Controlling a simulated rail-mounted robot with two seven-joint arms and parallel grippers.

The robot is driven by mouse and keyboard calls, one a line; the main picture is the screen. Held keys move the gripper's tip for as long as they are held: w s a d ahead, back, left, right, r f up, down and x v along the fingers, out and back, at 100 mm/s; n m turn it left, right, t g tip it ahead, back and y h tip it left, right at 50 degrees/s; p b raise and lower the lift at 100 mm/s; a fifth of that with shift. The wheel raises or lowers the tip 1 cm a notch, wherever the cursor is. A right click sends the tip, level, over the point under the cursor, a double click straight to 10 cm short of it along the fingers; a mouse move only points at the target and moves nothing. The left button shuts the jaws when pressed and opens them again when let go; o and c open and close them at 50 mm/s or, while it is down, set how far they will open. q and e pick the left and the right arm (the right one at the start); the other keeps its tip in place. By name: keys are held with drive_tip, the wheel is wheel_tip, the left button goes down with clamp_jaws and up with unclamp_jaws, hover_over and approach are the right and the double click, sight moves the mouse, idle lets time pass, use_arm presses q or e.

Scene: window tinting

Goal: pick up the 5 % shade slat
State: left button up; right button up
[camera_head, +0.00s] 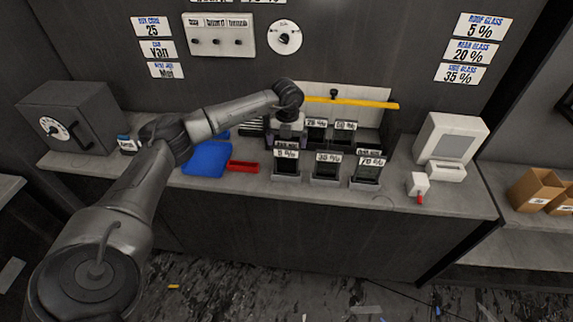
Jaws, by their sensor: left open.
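The 5 % shade slat (286,167) is a small dark panel in the leftmost front holder on the counter, under a white label that reads 5 %. My left gripper (287,142) points down just above and behind that label, with its arm coming in from the left. It is open. The fingers are small and partly merge with the dark holders, so I cannot tell whether they touch the slat. My right gripper is not in view.
Holders labelled 35 % (327,169) and 70 % (368,173) stand to the right, with more behind. A yellow bar (352,102) crosses behind them. A blue cloth (206,159) and red tray (243,166) lie left. A white machine (449,142) stands right.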

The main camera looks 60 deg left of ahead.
sight(287, 153)
use_arm(q)
drive_tip(key=shift+a+f, duration=0.15)
drive_tip(key=shift+f, duration=3.1)
drive_tip(key=c, duration=0.6)
